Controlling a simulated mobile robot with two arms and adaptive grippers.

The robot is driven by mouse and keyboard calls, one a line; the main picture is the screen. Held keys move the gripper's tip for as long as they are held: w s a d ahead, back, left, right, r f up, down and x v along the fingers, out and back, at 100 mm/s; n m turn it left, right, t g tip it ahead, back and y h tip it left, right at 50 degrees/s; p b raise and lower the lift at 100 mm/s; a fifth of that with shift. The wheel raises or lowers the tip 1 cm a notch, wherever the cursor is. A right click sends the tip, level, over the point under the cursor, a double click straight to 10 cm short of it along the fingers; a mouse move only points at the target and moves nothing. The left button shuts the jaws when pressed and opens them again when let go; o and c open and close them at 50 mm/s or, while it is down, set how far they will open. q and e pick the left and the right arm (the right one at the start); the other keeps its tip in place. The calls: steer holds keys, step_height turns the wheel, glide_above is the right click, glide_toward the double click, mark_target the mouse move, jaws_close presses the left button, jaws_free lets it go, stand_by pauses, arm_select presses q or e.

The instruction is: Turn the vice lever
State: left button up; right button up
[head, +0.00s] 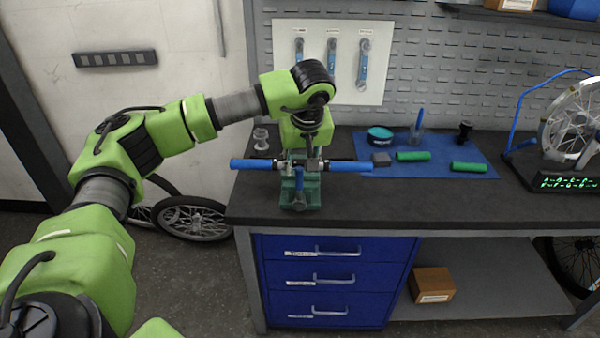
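A green vice (301,196) stands at the front edge of the dark workbench, left of its middle. A bar with blue ends (250,164) lies level across the vice top. A short blue upright piece (299,180) at the vice front looks like its lever, but it is small and I cannot be sure. My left gripper (314,158) points down from above at the bar and vice, right of the blue upright piece. Its fingers are small and overlap the bar, so whether they touch it or are closed is unclear. My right gripper is out of view.
On the workbench (430,205), a blue mat (455,150) holds green grips (413,156), a teal tin (380,133) and a cup (418,135). A wheel stand (545,170) is at the right. A clear spool-like item (261,138) is left of my gripper. Blue drawers (335,270) are below.

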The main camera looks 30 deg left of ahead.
mark_target(300, 169)
arm_select(q)
steer(key=x, duration=0.4)
steer(key=shift+f+p, duration=0.1)
steer(key=shift+p, duration=0.25)
steer(key=shift+w+a+f, duration=0.1)
steer(key=shift+f, duration=0.35)
jaws_close()
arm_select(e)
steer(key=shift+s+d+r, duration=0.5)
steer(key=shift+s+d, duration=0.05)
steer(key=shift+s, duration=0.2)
